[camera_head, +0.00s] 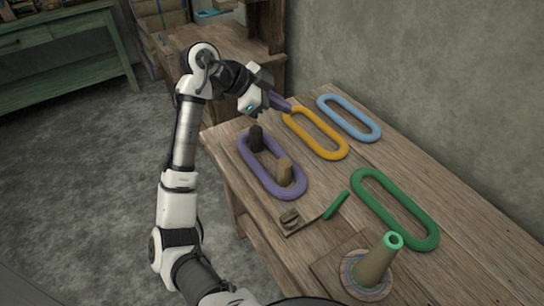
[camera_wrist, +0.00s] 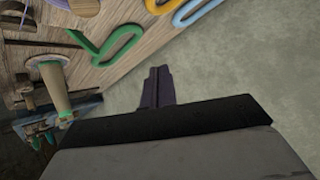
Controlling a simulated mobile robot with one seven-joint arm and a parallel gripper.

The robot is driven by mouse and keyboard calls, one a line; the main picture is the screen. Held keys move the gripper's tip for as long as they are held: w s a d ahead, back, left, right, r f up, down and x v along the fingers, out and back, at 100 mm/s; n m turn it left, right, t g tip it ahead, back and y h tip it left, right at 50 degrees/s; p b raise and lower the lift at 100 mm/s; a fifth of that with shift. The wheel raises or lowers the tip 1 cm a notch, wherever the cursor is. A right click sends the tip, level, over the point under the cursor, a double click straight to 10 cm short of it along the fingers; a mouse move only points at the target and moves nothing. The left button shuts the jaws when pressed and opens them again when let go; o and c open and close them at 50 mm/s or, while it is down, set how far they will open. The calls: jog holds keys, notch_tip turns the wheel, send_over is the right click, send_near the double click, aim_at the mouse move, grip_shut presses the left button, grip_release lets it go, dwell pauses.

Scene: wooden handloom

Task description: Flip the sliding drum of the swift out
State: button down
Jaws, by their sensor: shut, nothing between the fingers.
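A purple oval yarn skein (camera_head: 271,181) lies on the wooden table around two wooden drums, which look like the swift. One drum is dark brown (camera_head: 257,139) at the far end, the other lighter brown (camera_head: 283,171) at the near end. I cannot tell which one slides. My gripper (camera_head: 290,107) is shut and empty. It is right of the dark drum, apart from it, near the far end of the yellow skein. The gripper's dark fingers also show in the wrist view (camera_wrist: 157,74). There, part of the purple skein (camera_wrist: 82,6) shows at the top left.
The yellow skein (camera_head: 329,144), blue skein (camera_head: 366,129) and large green skein (camera_head: 416,228) lie right of the swift. A cone with a green top (camera_head: 374,266) stands at the near end. A small wooden piece (camera_head: 290,219) and green strip (camera_head: 336,205) lie before the swift. A wall borders the right.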

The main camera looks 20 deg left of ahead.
aim_at(284, 172)
jog(key=s+a+f+n+t+p, duration=0.1)
jog(key=s+a+f+n+t, duration=0.1)
jog(key=f+n, duration=0.3)
jog(key=s+a+f+n+t+p, duration=0.2)
jog(key=s+a+f+n+t, duration=0.1)
jog(key=n, duration=0.9)
jog(key=s+a+f+n+t+p, duration=0.1)
jog(key=s+a+f+n+t, duration=0.2)
jog(key=s+f+n+t, duration=0.2)
notch_tip(284, 172, down, 2)
jog(key=shift+a+f+n, duration=0.1)
jog(key=shift+f+n, duration=0.1)
jog(key=shift+n, duration=2.1)
jog(key=shift+w, duration=0.1)
jog(key=p+x, duration=0.1)
jog(key=x, duration=0.2)
jog(key=p+x, duration=0.1)
jog(key=x, duration=0.2)
jog(key=p+x, duration=0.1)
jog(key=x, duration=0.3)
jog(key=shift+r, duration=0.3)
jog(key=shift+s+d+p, duration=0.8)
jog(key=shift+s+d, duration=0.1)
jog(key=shift+s, duration=0.15)
jog(key=shift+s+d+f, duration=0.15)
jog(key=shift+s+d, duration=0.4)
jog(key=shift+s, duration=0.05)
